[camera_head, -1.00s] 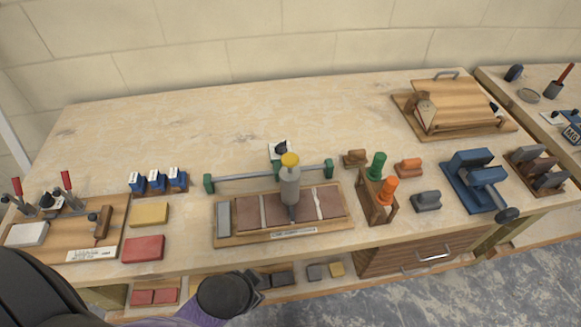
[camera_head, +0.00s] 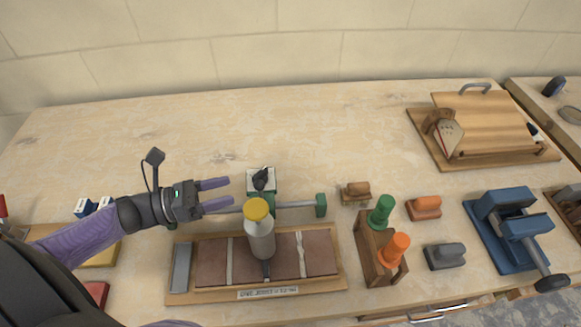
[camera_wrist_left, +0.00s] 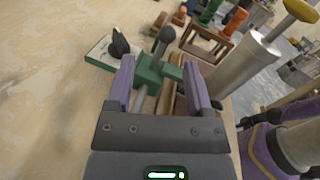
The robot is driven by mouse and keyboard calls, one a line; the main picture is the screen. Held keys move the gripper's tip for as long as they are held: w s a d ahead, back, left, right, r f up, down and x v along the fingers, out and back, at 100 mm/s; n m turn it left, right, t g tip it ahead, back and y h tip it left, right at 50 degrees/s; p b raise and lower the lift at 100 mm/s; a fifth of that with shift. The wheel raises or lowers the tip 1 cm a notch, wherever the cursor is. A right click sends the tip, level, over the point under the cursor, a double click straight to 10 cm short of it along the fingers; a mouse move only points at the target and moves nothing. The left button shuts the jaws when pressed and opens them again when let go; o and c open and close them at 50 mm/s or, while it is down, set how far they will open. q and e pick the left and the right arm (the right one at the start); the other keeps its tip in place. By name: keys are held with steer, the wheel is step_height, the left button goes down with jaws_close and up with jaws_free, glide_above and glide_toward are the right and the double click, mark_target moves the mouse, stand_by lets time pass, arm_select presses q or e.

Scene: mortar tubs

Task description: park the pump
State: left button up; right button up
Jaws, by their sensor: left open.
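The pump appears to be the grey cylinder (camera_head: 261,240) with a yellow cap (camera_head: 256,209). It stands nozzle down over the brown tile board (camera_head: 180,296); the cylinder also shows at the right of the left wrist view (camera_wrist_left: 240,68). Behind it, a metal rail (camera_head: 296,204) with green end blocks carries a green block, seen in the wrist view (camera_wrist_left: 150,76) with a dark knob (camera_wrist_left: 163,40). My left gripper (camera_head: 232,194) is open and empty, its fingers pointing right towards the green block, left of the pump.
A white plate with a black piece (camera_head: 261,178) sits behind the rail. A wooden stand with green and orange handles (camera_head: 376,255) is right of the board. A blue device (camera_head: 508,228) and a wooden board with a handle (camera_head: 485,120) are farther right. The back left table is clear.

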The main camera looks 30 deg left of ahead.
mark_target(261, 183)
arm_select(q)
steer(key=shift+m, duration=0.3)
steer(key=x, duration=0.7)
steer(key=shift+s+d+r, duration=0.1)
steer(key=shift+d, duration=0.5)
steer(key=shift+w+d, duration=0.45)
steer(key=shift+d, duration=0.1)
arm_select(e)
steer(key=shift+s+d+f, duration=0.15)
steer(key=shift+s+f, duration=0.2)
steer(key=shift+s, duration=0.45)
arm_select(q)
jaws_close()
